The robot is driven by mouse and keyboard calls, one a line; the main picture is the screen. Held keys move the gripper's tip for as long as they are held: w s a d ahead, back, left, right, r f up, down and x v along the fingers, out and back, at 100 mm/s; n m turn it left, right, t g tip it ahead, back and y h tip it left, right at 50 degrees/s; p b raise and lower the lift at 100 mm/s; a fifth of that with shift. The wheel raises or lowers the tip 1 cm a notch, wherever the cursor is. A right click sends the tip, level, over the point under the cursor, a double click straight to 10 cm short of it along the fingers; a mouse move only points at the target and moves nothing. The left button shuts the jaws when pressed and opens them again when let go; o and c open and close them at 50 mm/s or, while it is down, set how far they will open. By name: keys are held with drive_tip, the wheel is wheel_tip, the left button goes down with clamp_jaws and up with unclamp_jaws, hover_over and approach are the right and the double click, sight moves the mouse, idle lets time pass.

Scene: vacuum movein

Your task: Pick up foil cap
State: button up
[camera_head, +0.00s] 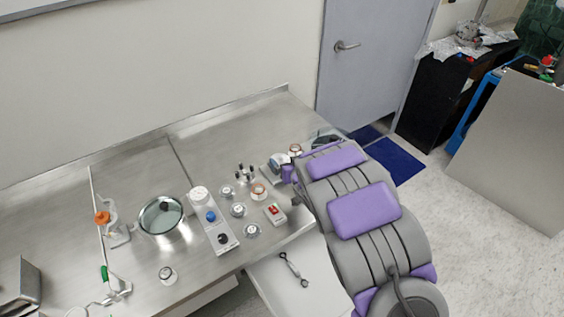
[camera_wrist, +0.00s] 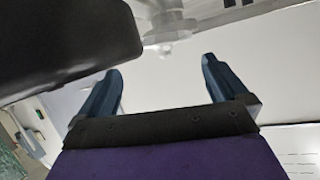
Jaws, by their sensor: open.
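Several small round silver caps or jars stand on the steel bench, among them one near the middle (camera_head: 238,210), one behind it (camera_head: 227,191), one near the front edge (camera_head: 252,230) and one at the front left (camera_head: 167,274). I cannot tell which is the foil cap. My gripper (camera_wrist: 162,78) shows in the wrist view with two dark blue fingers spread apart and nothing between them. A blurred pale metallic shape (camera_wrist: 165,25) is beyond the fingers.
The steel bench (camera_head: 120,190) also carries a round metal pan (camera_head: 160,216), a white panel with knobs (camera_head: 211,222), a red-switch box (camera_head: 275,213) and copper-topped jars (camera_head: 259,190). An open drawer (camera_head: 270,275) holds a tool.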

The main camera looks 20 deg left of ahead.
sight(281, 158)
drive_tip(key=w+a+f, duration=0.1)
drive_tip(key=w+a+b, duration=0.1)
drive_tip(key=a, duration=0.1)
drive_tip(key=shift+w+f, duration=0.25)
drive_tip(key=shift+f, duration=0.15)
drive_tip(key=shift+a, duration=0.4)
drive_tip(key=shift+d+r, duration=0.15)
drive_tip(key=shift+d, duration=0.6)
drive_tip(key=c, duration=0.5)
drive_tip(key=shift+c, duration=0.5)
drive_tip(key=shift+a, duration=0.25)
drive_tip(key=c, duration=0.5)
drive_tip(key=shift+c, duration=0.6)
